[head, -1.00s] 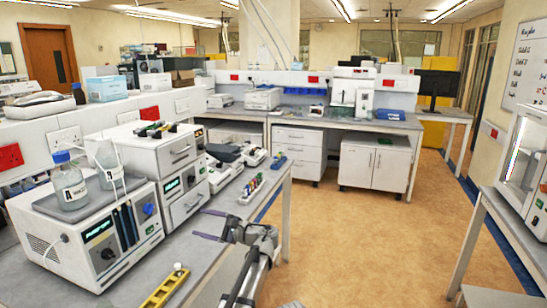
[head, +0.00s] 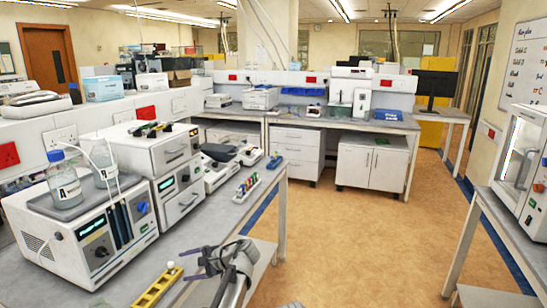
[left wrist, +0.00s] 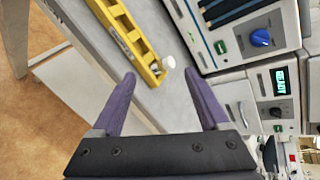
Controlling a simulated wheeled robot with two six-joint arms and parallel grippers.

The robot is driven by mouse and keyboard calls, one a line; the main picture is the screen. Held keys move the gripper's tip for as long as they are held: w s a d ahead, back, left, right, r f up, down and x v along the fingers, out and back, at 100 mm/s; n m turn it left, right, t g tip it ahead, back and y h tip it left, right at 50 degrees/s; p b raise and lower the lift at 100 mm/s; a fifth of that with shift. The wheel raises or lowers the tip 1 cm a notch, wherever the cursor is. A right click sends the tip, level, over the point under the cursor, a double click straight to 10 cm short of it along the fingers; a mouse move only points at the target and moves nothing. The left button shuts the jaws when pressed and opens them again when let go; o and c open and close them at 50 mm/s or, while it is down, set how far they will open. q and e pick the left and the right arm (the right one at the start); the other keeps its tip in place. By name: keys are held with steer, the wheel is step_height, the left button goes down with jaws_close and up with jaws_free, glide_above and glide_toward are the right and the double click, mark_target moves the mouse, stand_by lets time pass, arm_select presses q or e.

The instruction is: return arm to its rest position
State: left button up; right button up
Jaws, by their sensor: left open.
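My left gripper (head: 187,262) is at the lower middle of the head view, over the front edge of the near bench (head: 212,232). Its two purple fingers are apart with nothing between them; they also show in the left wrist view (left wrist: 160,75). A small white round-topped piece (head: 171,267) is at the rack's end. My right gripper is not in view.
A white instrument (head: 92,228) with a bottle (head: 64,182) on top stands left of the gripper. Stacked white units (head: 160,165) and a rack of coloured tubes (head: 246,187) are farther back. Open floor (head: 350,230) lies right of the bench.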

arm_select(q)
steer(key=s+d+f+n+g+h, duration=0.15)
steer(key=s+f+n+h, duration=0.3)
steer(key=s+f, duration=0.45)
steer(key=s+d+f+g+h+p, duration=0.1)
steer(key=s+d+h, duration=0.5)
steer(key=s+d, duration=1.1)
steer(key=shift+s+d+n+g+p, duration=0.25)
steer(key=shift+d+n+g+p, duration=0.1)
steer(key=shift+d+g, duration=0.45)
steer(key=shift+f+t+h, duration=0.1)
steer(key=shift+t+h, duration=0.15)
